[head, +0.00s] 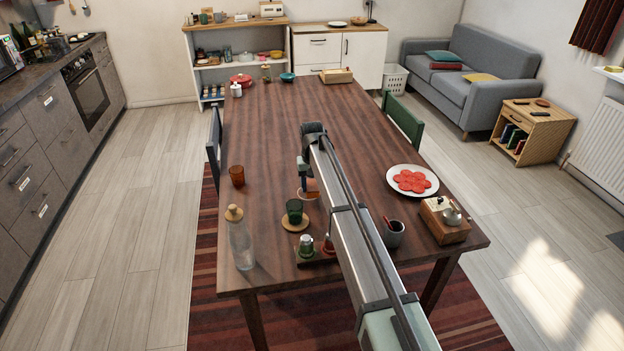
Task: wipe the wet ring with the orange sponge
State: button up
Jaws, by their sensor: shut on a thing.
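My gripper (306,181) is over the near middle of the wooden table, pointing down, at the far end of my long arm. It is shut on an orange block that looks like the orange sponge (313,185), partly hidden by the gripper and arm. A small pale-rimmed patch (307,196) shows just below the sponge. I cannot tell whether it is the wet ring or a coaster. Whether the sponge touches the table is also too small to tell. No other wet ring is clear in this view.
Near the gripper stand a green cup on a wooden coaster (295,223), an amber glass (237,176), a corked bottle (240,240) and a shaker tray (316,258). The table's far middle is clear.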

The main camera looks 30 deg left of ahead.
notch_tip(320, 180, down, 2)
jog(key=shift+f, duration=0.25)
jog(key=shift+a+f, duration=0.1)
jog(key=shift+f, duration=0.25)
jog(key=shift+w+a, duration=0.65)
jog(key=shift+w, duration=0.05)
jog(key=shift+c, duration=0.6)
jog(key=shift+w+a+f, duration=0.1)
jog(key=shift+w+a, duration=1.9)
jog(key=shift+w, duration=0.05)
jog(key=s+d, duration=0.5)
jog(key=s, duration=0.1)
jog(key=shift+d, duration=0.3)
jog(key=shift+w+a, duration=0.35)
jog(key=shift+a, duration=0.2)
jog(key=shift+w+a, duration=0.3)
jog(key=shift+a, duration=0.2)
jog(key=shift+w+a, duration=2.1)
jog(key=s+d, duration=0.5)
jog(key=shift+s+d, duration=0.2)
notch_tip(320, 180, up, 2)
jog(key=shift+s+d+r, duration=0.1)
jog(key=shift+r, duration=2.85)
